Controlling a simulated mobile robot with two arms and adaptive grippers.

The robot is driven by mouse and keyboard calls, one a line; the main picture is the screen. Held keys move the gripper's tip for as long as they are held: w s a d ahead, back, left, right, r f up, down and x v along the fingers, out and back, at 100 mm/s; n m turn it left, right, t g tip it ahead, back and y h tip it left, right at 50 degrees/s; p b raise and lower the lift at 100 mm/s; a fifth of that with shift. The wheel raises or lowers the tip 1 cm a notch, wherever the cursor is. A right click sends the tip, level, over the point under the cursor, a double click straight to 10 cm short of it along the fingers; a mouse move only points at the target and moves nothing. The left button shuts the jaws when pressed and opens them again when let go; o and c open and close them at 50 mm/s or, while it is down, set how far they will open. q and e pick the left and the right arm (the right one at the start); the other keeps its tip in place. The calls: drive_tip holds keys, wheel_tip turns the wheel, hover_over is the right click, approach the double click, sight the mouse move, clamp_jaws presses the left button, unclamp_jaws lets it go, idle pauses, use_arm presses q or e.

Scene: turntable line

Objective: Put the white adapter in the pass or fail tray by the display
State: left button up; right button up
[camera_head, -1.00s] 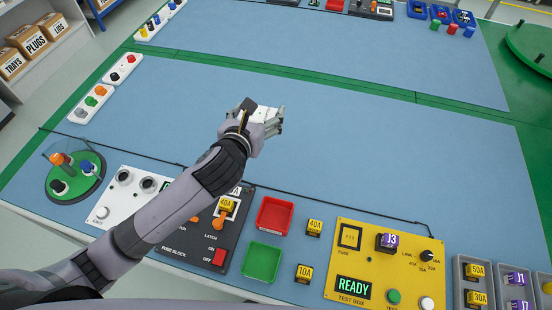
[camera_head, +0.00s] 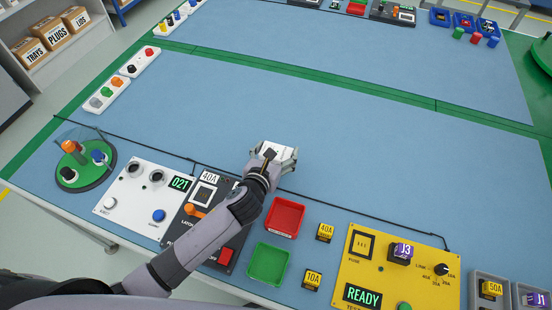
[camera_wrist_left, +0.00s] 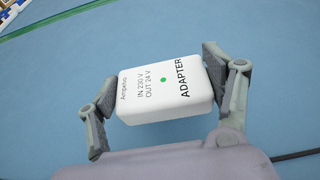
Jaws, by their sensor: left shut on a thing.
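My left gripper (camera_head: 285,160) is shut on the white adapter (camera_head: 280,149) and holds it over the blue mat, behind the red tray. In the left wrist view the adapter (camera_wrist_left: 160,88) sits between both fingers, its printed face with a green dot toward the camera. The red tray (camera_head: 285,217) and the green tray (camera_head: 268,263) are both empty, between the black fuse block and the yellow test box. Another display (camera_head: 362,295) on the test box reads READY. My right gripper is not in view.
The black fuse block (camera_head: 181,236) is partly hidden under my left arm. Yellow fuses (camera_head: 325,232) stand beside the trays, near the yellow test box (camera_head: 420,284). A black cable (camera_head: 330,205) runs behind the trays. The blue mat (camera_head: 400,150) is widely clear.

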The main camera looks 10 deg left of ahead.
sight(276, 159)
use_arm(q)
drive_tip(key=shift+f, duration=1.5)
drive_tip(key=shift+b, duration=0.3)
drive_tip(key=shift+f, duration=0.15)
drive_tip(key=o, duration=1.5)
